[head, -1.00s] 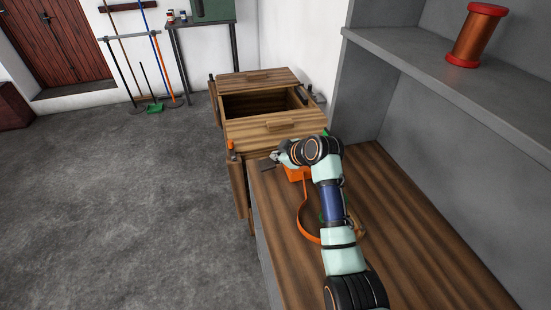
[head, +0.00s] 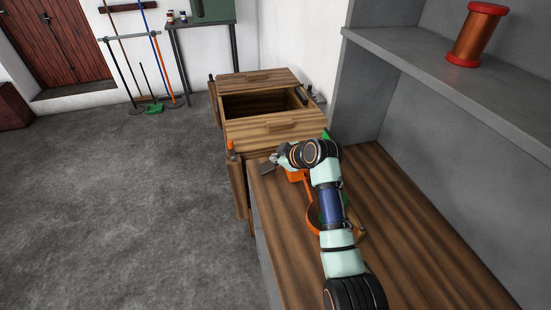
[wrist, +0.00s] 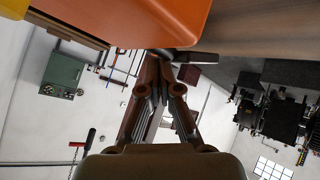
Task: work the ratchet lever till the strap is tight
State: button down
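The orange ratchet body (head: 295,176) sits on the wooden bench beside my wrist, partly hidden by it. An orange strap (head: 312,213) runs from it toward the near side of the bench and passes behind my forearm. My gripper (head: 272,160) is low at the bench's left edge, beside the ratchet body. In the wrist view the fingers (wrist: 160,70) are close together, their tips just under a large orange surface (wrist: 130,20). A dark grey bar (wrist: 196,58) shows by the tips; I cannot tell whether they touch it.
A wooden cabinet (head: 262,133) with an open top compartment stands beyond the bench. A grey shelf (head: 430,75) holds a red-ended copper spool (head: 476,35) at right. The bench's right side (head: 410,225) is clear.

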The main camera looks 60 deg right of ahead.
jog(key=shift+a+f, duration=0.1)
jog(key=r+p, duration=0.2)
jog(key=shift+s+r+p, duration=0.2)
jog(key=shift+r+p, duration=0.1)
jog(key=shift+p, duration=0.1)
jog(key=shift+r+p, duration=0.4)
jog(key=shift+p, duration=0.05)
jog(key=r+p, duration=0.2)
jog(key=r, duration=0.1)
jog(key=s+d+r+p, duration=0.1)
jog(key=r+p, duration=0.1)
dwell(0.3)
dwell(2.3)
